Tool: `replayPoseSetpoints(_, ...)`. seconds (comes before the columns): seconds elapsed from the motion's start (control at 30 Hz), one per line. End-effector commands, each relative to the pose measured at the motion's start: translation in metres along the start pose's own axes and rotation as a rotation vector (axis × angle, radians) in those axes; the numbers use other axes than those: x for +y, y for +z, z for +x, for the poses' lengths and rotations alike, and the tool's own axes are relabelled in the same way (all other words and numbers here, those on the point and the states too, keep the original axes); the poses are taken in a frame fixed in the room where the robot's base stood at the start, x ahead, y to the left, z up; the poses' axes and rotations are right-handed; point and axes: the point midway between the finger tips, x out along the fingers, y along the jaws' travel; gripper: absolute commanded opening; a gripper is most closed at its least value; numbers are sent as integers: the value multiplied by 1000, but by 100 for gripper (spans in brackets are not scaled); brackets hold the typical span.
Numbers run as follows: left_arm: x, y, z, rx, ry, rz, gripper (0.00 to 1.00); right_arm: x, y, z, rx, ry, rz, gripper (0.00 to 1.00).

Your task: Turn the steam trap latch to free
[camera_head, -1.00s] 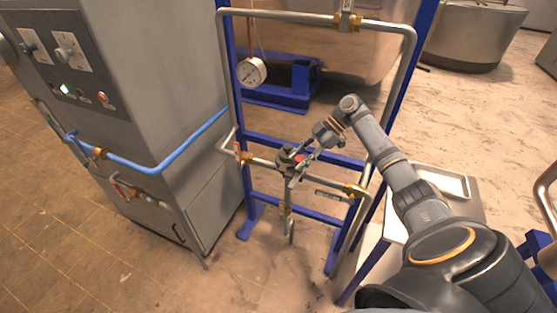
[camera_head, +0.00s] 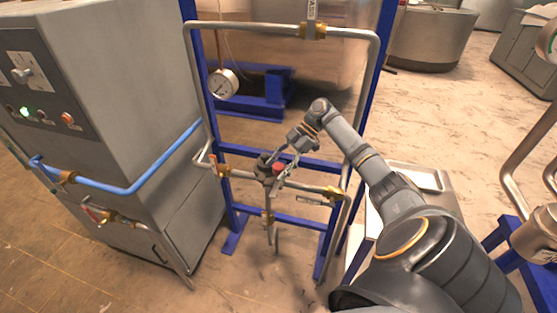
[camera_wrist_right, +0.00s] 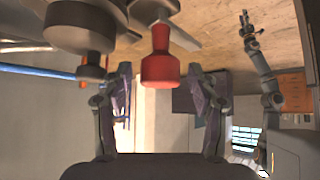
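The steam trap (camera_head: 264,170) is a dark grey body on the horizontal pipe of the blue-framed rig in the head view. Its red latch (camera_head: 279,168) shows at its right side. In the right wrist view the red latch (camera_wrist_right: 160,66) is large, its rounded end between my right fingertips. My right gripper (camera_wrist_right: 160,72) is open, with a gap to the latch on both sides. In the head view my right gripper (camera_head: 280,165) is at the trap. A small dark arm at the wrist view's right seems to be my left arm; its gripper (camera_wrist_right: 248,24) is too small to read.
A grey cabinet (camera_head: 145,90) with a blue hose (camera_head: 150,180) stands at left. A metal tray table (camera_head: 425,178) is close behind my right arm. Brown floor is open at front left.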

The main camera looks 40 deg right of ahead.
Motion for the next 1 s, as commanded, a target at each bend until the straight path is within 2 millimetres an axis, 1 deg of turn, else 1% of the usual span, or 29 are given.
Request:
replayPoseSetpoints(0.17,-2,2,0,-3,-3,1,40,0,0,0,0,0,0,59)
replayPoseSetpoints(0.27,-3,3,0,-4,-4,1,40,0,0,-7,-1,1,0,59)
replayPoseSetpoints(0.37,-2,2,0,-4,-2,1,40,1,0,-25,-2,4,0,59)
replayPoseSetpoints(0.6,-1,2,0,-3,-1,0,40,1,0,-84,1,5,0,59)
replayPoseSetpoints(0.7,-1,2,0,-3,-1,0,40,1,-1,-102,1,4,-1,59)
replayPoseSetpoints(0.83,0,2,0,-3,-1,0,40,1,0,-116,1,2,0,59)
replayPoseSetpoints(1.0,0,2,0,-3,0,0,40,0,0,-120,0,-1,0,59)
